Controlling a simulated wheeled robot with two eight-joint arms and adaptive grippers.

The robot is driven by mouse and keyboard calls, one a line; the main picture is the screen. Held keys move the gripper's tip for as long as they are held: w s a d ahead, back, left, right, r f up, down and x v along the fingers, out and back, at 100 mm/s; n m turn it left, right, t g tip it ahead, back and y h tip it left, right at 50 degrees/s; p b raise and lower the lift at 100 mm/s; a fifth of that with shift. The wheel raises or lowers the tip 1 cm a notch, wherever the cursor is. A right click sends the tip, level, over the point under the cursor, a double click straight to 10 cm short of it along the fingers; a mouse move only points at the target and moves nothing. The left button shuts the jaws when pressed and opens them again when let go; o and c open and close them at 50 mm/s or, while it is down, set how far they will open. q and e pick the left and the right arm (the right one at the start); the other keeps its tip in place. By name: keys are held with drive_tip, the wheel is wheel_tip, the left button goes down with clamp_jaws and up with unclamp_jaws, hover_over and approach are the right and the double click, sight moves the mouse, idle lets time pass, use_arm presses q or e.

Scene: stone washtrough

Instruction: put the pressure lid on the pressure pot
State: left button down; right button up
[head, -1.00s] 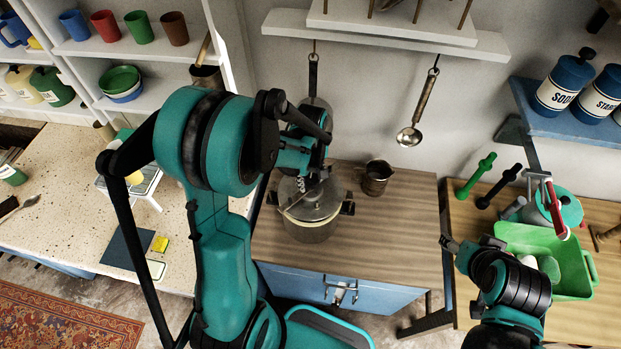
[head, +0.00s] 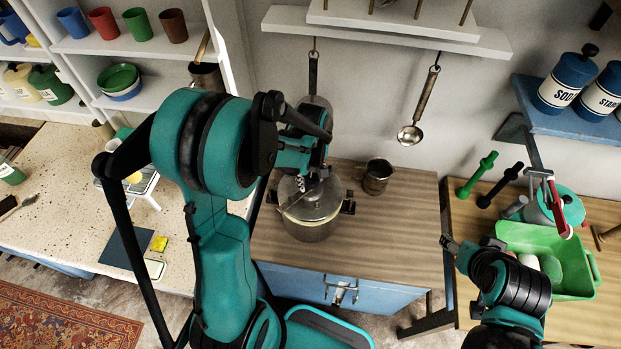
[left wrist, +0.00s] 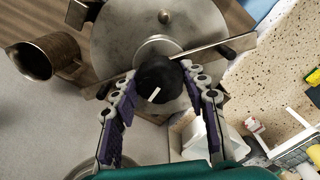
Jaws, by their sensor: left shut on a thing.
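The steel pressure lid (head: 318,206) is over the steel pressure pot (head: 312,232) on the wooden counter. It looks level and covers the pot's mouth; I cannot tell whether its rim is fully seated. My left gripper (head: 303,186) comes down from above, shut on the lid's knob. In the left wrist view the fingers lie on both sides of the black knob (left wrist: 158,82), with the lid's disc (left wrist: 115,38) and its long bar behind it. My right gripper (head: 452,245) is at the right, away from the pot; its fingers are too unclear to judge.
A metal mug (head: 377,177) stands right of the pot, close by. A ladle (head: 410,135) hangs on the wall. A green basin (head: 590,270) sits on the right table. The counter's right part is bare. A speckled worktop (head: 60,180) is at the left.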

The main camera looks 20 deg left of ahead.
use_arm(q)
drive_tip(key=shift+f, duration=0.25)
idle(0.4)
drive_tip(key=shift+f+b, duration=0.35)
drive_tip(key=shift+b, duration=0.2)
drive_tip(key=shift+f, duration=0.25)
drive_tip(key=shift+f+b, duration=0.35)
drive_tip(key=shift+b, duration=0.5)
idle(0.6)
drive_tip(key=c, duration=0.7)
unclamp_jaws()
drive_tip(key=shift+c, duration=0.2)
drive_tip(key=shift+o, duration=0.2)
drive_tip(key=o, duration=0.4)
